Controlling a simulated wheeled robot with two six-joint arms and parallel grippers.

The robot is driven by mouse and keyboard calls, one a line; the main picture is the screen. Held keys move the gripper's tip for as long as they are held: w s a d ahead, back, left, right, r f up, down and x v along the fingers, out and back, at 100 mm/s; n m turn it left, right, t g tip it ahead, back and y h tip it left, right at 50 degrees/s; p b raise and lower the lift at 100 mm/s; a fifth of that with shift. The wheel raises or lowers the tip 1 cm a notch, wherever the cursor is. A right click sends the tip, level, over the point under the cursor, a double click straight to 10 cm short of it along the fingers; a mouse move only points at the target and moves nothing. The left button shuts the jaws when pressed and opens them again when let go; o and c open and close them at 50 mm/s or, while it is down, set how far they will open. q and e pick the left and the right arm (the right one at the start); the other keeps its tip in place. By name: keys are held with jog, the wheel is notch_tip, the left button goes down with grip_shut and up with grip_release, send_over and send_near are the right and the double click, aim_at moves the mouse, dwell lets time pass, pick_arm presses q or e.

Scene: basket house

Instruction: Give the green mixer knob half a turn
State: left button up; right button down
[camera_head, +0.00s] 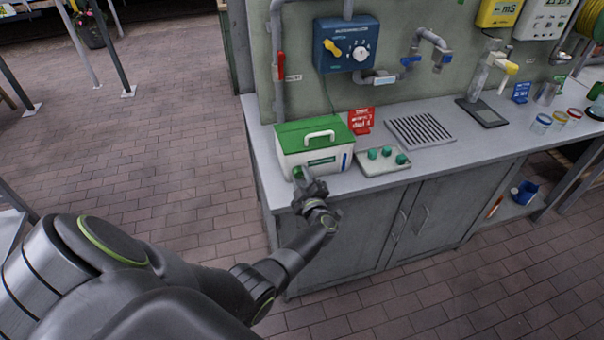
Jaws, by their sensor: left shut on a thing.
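A white box with a green lid and a white handle (316,150) stands at the left end of the grey bench. A small green knob (297,173) shows at the lower left of its front, mostly hidden by my gripper. My left gripper (303,181) is at that spot, shut on the knob. Its fingers are small in view, and the knob's angle cannot be told. My right gripper is not in view.
A pale plate with three green knobs (383,161) lies right of the box. A red sign (361,120), a ribbed grey tray (420,131) and a blue wall box with a dial (346,45) are behind. Brick floor (160,120) is clear at left.

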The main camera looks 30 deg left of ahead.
pick_arm(q)
jog(key=m+p, duration=0.2)
jog(key=m, duration=0.2)
jog(key=shift+m, duration=0.4)
jog(key=m+p, duration=0.1)
jog(key=m, duration=0.3)
jog(key=shift+s+m, duration=0.1)
jog(key=shift+m, duration=0.2)
jog(key=shift+a+f, duration=0.1)
jog(key=o, duration=0.9)
jog(key=shift+o, duration=0.2)
